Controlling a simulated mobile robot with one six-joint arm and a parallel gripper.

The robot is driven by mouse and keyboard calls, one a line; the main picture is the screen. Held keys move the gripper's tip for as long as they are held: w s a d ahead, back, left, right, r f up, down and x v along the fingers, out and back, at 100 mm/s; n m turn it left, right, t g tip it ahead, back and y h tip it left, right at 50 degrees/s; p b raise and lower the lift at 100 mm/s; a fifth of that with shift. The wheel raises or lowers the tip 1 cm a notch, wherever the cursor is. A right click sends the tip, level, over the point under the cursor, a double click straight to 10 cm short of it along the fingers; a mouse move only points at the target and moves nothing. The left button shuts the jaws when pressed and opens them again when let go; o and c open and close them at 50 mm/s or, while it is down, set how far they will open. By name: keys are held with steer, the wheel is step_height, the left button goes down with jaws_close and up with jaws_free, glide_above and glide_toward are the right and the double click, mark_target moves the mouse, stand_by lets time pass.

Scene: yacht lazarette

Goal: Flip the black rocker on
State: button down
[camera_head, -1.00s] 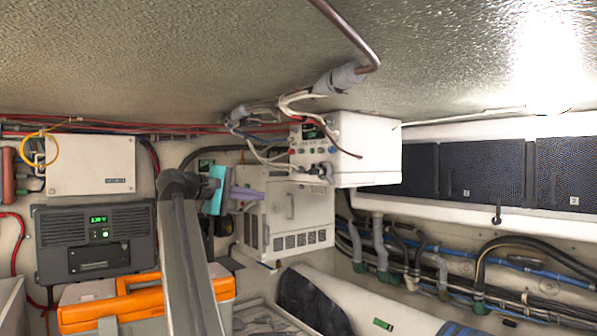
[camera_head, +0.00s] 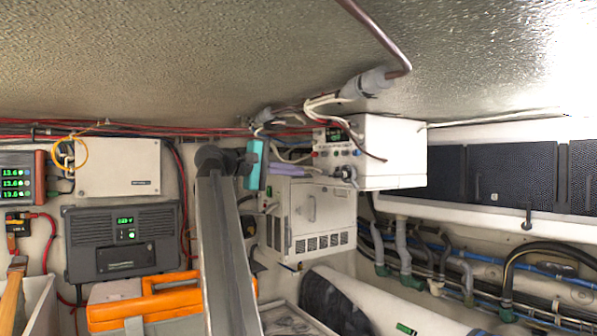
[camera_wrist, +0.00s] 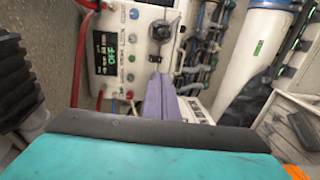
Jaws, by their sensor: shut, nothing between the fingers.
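A white electrical box (camera_head: 388,150) hangs under the ceiling, with a panel of small coloured buttons and a green-lit display. In the wrist view the box's panel (camera_wrist: 125,45) fills the upper middle, and its display (camera_wrist: 106,55) reads OFF. A black round fitting (camera_wrist: 160,30) sits at the panel's right side. I cannot clearly pick out the black rocker; it is too small or hidden near my fingertips. My gripper (camera_head: 306,173) has purple fingers and a teal body. The fingers are shut and empty, pointing at the lower panel; in the wrist view their tips (camera_wrist: 157,76) appear just below it.
Loose cables (camera_head: 290,150) hang left of the box and across its front. A white vented cabinet (camera_head: 318,215) stands below my gripper. A dark charger (camera_head: 122,240) and an orange-handled toolbox (camera_head: 140,305) are left. A bent pipe (camera_head: 385,40) runs along the ceiling above.

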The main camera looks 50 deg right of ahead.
steer(key=p+x, duration=0.4)
steer(key=x, duration=0.7)
steer(key=shift+d+r, duration=0.1)
steer(key=shift+r, duration=0.05)
steer(key=shift+s+d+p, duration=0.2)
steer(key=shift+d+p, duration=0.35)
steer(key=shift+d, duration=0.15)
steer(key=shift+w+f, duration=0.1)
steer(key=shift+f, duration=0.2)
